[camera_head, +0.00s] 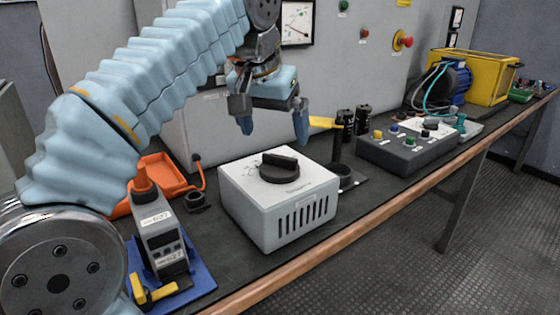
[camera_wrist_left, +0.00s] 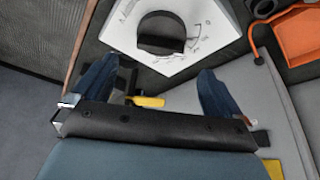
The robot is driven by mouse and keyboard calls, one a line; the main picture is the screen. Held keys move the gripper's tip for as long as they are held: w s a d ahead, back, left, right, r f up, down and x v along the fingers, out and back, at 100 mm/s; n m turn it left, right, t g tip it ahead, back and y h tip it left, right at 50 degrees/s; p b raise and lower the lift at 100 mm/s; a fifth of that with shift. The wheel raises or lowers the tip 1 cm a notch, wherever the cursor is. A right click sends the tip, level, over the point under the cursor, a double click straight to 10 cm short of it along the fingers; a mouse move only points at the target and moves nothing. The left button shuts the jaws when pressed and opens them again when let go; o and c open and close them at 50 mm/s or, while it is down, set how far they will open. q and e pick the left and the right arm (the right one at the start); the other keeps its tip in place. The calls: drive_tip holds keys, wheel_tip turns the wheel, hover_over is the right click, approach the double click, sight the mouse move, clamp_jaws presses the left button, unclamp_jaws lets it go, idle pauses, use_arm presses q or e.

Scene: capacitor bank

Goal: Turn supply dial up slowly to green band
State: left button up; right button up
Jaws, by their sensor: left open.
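The supply dial (camera_head: 280,165) is a black round knob with a raised bar grip, on top of a white vented box (camera_head: 255,215) on the bench. The dial also shows at the top of the left wrist view (camera_wrist_left: 160,34), with scale marks around it. My left gripper (camera_head: 274,127) is open and empty, above and behind the dial, apart from it. In the left wrist view its blue fingers (camera_wrist_left: 160,70) point toward the box. A white meter (camera_head: 296,22) with a red needle is on the cabinet, partly cut off at the top; I cannot make out a green band. My right gripper is not in view.
A yellow-handled tool (camera_head: 322,122) stands in a holder just right of the left gripper. A grey terminal box (camera_head: 405,148) lies farther right. A handheld meter (camera_head: 160,235) on a blue mat and an orange tray (camera_head: 163,178) are left of the box. The bench edge is in front.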

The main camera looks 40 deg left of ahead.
sight(280, 156)
use_arm(q)
drive_tip(key=b+x, duration=0.1)
drive_tip(key=x, duration=0.5)
drive_tip(key=shift+w+f, duration=0.15)
drive_tip(key=shift+f, duration=0.25)
drive_tip(key=shift+c, duration=0.5)
drive_tip(key=c, duration=0.9)
